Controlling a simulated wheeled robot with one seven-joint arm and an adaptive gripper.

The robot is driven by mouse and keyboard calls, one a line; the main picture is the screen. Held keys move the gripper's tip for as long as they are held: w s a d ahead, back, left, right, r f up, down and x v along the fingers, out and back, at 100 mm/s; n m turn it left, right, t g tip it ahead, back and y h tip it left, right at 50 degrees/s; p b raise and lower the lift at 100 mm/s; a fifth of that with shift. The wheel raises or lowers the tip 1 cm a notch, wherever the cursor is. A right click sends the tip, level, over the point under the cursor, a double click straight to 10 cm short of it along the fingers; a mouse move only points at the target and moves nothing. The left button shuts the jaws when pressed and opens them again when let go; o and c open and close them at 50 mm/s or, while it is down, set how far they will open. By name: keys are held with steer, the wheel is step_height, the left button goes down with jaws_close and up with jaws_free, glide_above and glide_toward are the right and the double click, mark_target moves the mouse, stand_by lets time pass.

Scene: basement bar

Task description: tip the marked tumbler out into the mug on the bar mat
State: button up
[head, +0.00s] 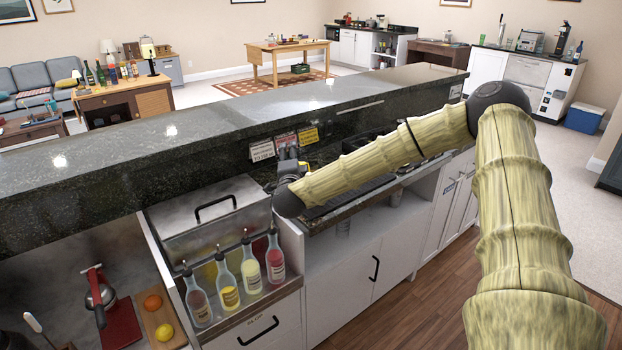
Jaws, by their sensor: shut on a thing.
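My gripper (287,162) is mostly hidden behind the end of my arm, low over the counter below the raised bar ledge. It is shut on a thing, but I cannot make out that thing. Neither the marked tumbler nor the mug can be made out. A dark ribbed surface, seemingly the bar mat (318,211), shows in part on the lower counter beneath my arm. My arm covers much of the area around it.
The raised dark stone ledge (130,135) runs behind the work area, with small signs (262,150) on its face. Left of my gripper are a steel lidded bin (205,222) and several pourer bottles (252,272). A cutting board (160,318) holds fruit.

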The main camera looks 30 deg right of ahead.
steer(key=shift+s+d+f+m+b, duration=0.2)
steer(key=shift+m+b, duration=0.4)
steer(key=shift+b, duration=0.3)
